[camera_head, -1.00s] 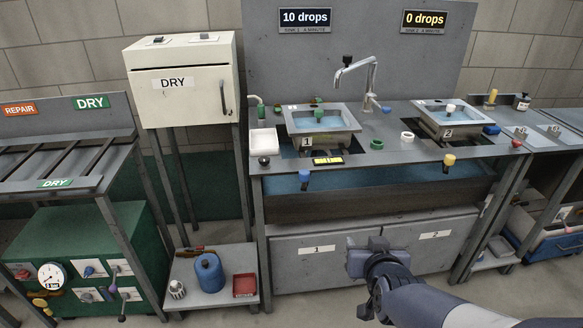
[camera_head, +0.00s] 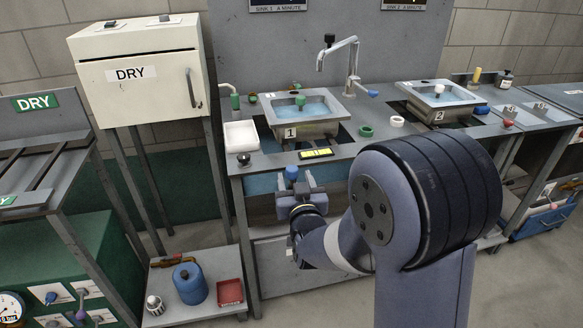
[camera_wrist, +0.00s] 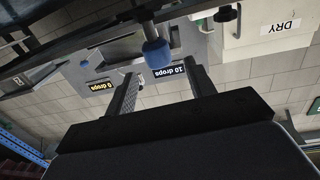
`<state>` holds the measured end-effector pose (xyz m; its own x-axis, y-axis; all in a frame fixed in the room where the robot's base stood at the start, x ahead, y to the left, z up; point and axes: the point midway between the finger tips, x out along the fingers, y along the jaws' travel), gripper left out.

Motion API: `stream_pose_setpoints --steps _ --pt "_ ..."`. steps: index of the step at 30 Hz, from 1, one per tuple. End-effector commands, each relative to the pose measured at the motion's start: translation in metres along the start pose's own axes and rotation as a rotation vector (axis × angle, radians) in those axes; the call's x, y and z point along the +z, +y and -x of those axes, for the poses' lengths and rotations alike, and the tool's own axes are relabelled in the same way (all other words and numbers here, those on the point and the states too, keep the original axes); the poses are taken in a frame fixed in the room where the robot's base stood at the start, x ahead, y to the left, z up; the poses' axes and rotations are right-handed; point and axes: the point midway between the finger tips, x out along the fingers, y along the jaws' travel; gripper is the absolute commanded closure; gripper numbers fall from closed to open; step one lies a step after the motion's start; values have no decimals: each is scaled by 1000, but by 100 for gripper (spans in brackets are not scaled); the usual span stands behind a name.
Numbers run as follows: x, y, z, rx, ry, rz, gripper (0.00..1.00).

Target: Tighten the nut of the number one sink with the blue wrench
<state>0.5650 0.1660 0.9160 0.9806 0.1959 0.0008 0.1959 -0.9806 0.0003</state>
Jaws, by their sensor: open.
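The number one sink (camera_head: 318,128) is a grey basin with blue water, set in the counter and marked with a 1 plate. Its nut cannot be made out. A blue-headed piece (camera_head: 291,172), possibly the blue wrench's handle, stands upright at the counter's front edge below this sink. In the wrist view the blue piece (camera_wrist: 157,53) has a grey stem and lies just beyond and between my fingertips. My gripper (camera_head: 294,187) is open and empty, pointing at it from the front. In the wrist view my gripper (camera_wrist: 160,72) shows both fingers apart.
The number two sink (camera_head: 455,115) is to the right. A tap (camera_head: 353,70) stands between the sinks. Green (camera_head: 366,131) and white (camera_head: 397,121) rings lie on the counter. The dry cabinet (camera_head: 137,85) is at left. A low shelf holds a blue canister (camera_head: 189,284) and red tray (camera_head: 230,291).

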Motion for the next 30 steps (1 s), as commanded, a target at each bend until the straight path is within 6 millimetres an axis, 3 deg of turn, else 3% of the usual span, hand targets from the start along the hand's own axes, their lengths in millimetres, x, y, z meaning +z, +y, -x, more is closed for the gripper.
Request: stream_pose_setpoints --steps 3,9,21,30 --pt "0 0 -20 1 -1 0 48" --pt "0 0 -42 0 -1 0 48" --pt "0 0 -48 -1 -1 0 48" --pt "0 0 -48 0 -1 0 73"
